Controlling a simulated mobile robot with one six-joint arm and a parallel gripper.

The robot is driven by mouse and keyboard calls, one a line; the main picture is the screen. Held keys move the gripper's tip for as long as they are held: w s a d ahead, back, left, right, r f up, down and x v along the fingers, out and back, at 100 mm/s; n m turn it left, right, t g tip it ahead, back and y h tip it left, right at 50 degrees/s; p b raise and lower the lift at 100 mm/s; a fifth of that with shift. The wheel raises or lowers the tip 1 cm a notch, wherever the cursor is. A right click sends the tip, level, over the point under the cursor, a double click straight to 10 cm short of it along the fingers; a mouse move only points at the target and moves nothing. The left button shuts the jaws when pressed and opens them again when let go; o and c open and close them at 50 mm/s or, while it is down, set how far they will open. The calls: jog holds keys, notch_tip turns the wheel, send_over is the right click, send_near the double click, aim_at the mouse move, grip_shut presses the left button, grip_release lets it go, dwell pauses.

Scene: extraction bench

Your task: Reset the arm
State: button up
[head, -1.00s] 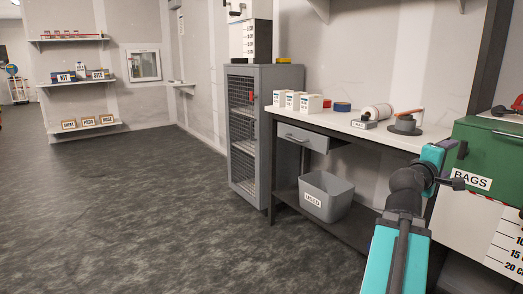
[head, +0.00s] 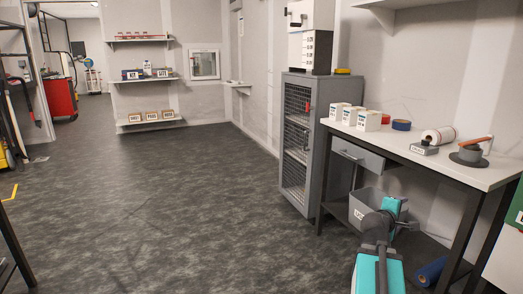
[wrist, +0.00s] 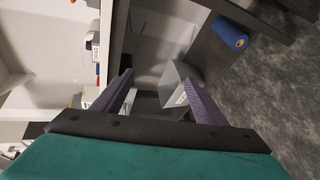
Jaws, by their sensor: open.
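My gripper shows in the wrist view with its two purple fingers (wrist: 158,92) spread apart and nothing between them. Beyond the fingers are the grey bin (wrist: 172,82) and the shelf under the bench. In the head view my teal and dark arm is at the lower right, in front of the bench and the grey bin (head: 366,207). The fingertips cannot be made out in the head view.
The bench (head: 455,168) at the right holds white boxes (head: 354,116), tape, a paper roll (head: 438,135) and a dark round stand (head: 468,157). A grey mesh cabinet (head: 297,140) stands beside it. A blue roll (head: 431,271) lies low under the bench.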

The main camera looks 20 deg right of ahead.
jog(key=w+a+f+n+y+p, duration=0.2)
jog(key=w+a+f+y+p, duration=0.35)
jog(key=a+f, duration=0.9)
jog(key=a+f+g+y+p, duration=0.2)
jog(key=a+f+p, duration=0.4)
jog(key=a+f, duration=0.85)
jog(key=s+a+f+g+y+p, duration=0.1)
jog(key=s+a+f+g+p, duration=0.1)
jog(key=s+a+f, duration=0.4)
jog(key=s+a+f+g+y+p, duration=0.2)
jog(key=s+a+f, duration=0.1)
jog(key=s+a, duration=0.55)
jog(key=s+a+f+m+g+y+p, duration=0.1)
jog(key=s+a+m+g, duration=0.1)
jog(key=s+a+m, duration=0.2)
jog(key=s+a+f+m+g+y+p, duration=0.1)
jog(key=s+a+f+m+g, duration=0.1)
jog(key=s+a, duration=0.4)
jog(key=s+m+g, duration=0.1)
jog(key=s+m, duration=0.1)
jog(key=s, duration=0.3)
jog(key=shift+s+a+y, duration=0.25)
jog(key=shift+a+y, duration=0.1)
